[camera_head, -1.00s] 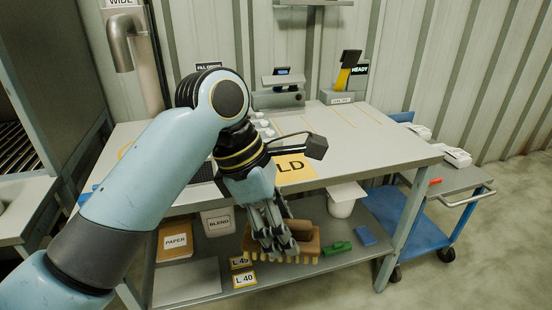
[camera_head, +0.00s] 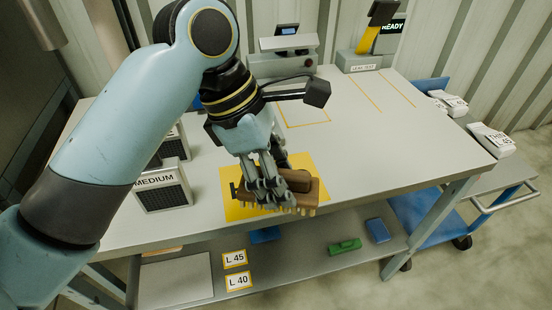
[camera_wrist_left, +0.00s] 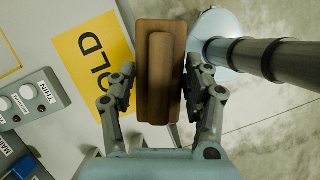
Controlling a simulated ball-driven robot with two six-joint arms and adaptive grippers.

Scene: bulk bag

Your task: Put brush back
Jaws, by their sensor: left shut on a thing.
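The brush (camera_head: 298,187) has a brown wooden block with a raised grip and pale bristles pointing down. My left gripper (camera_head: 270,190) is shut on it, in front of the yellow HOLD mat (camera_head: 235,207) at the table's front edge. The left wrist view shows the brush (camera_wrist_left: 158,70) between the two fingers (camera_wrist_left: 160,92), with the mat (camera_wrist_left: 92,55) to its left. I cannot tell whether the bristles touch anything. My right gripper is not seen in the head view.
The grey table (camera_head: 370,150) has free room right of the mat. A box marked MEDIUM (camera_head: 162,188) stands left of it. The lower shelf (camera_head: 290,262) holds a green block (camera_head: 345,246), a blue block (camera_head: 377,230) and labels L 45 and L 40. A blue cart (camera_head: 425,212) stands at right.

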